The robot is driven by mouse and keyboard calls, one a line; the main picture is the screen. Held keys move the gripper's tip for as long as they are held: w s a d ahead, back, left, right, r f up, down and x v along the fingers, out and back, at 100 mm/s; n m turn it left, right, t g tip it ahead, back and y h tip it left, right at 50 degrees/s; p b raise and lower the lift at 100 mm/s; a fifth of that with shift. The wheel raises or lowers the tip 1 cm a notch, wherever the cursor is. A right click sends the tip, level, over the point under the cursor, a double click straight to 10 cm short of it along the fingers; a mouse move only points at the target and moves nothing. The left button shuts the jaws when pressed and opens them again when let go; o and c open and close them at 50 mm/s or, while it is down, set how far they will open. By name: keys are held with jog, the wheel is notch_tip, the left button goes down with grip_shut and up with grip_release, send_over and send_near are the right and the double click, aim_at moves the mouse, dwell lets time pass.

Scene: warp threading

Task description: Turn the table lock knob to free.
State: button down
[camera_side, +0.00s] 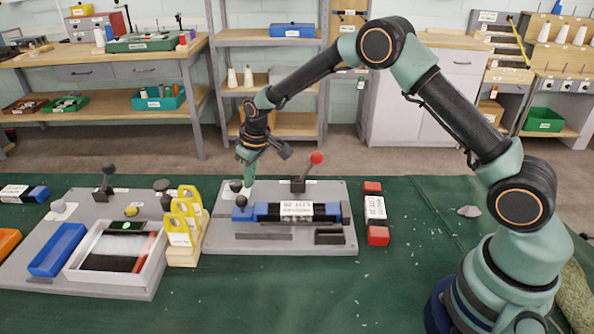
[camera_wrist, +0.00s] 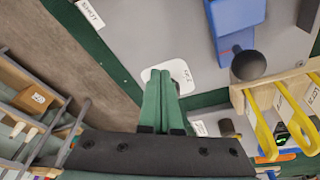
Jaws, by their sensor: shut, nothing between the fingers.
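My gripper (camera_side: 247,186) points down over the far left corner of the middle grey plate (camera_side: 340,245); its green fingers are together and empty. In the side view a dark knob (camera_side: 236,186) stands at this corner, close beside the fingertips; I cannot tell whether they touch. In the wrist view the shut fingers (camera_wrist: 165,74) cover part of a white label (camera_wrist: 187,75) on the plate, and no knob shows under them. Which knob is the table lock, and its setting, cannot be read.
A black ball knob (camera_wrist: 248,65) stands by the blue block (camera_side: 262,211). A red-ball lever (camera_side: 317,158) rises at the plate's back. Yellow tags (camera_side: 180,222) on a wooden holder stand left of the plate. A red block (camera_side: 377,235) lies right.

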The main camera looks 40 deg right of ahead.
jog(key=w+v, duration=0.1)
jog(key=v, duration=0.4)
jog(key=shift+r, duration=0.55)
jog(key=shift+s+a+f, duration=0.1)
jog(key=shift+a+f, duration=0.35)
jog(key=shift+f, duration=0.55)
jog(key=shift+s+a+f, duration=0.1)
jog(key=shift+a+f, duration=0.35)
jog(key=shift+f, duration=0.55)
jog(key=shift+a+f, duration=0.45)
jog(key=shift+f, duration=0.6)
jog(key=shift+w, duration=0.25)
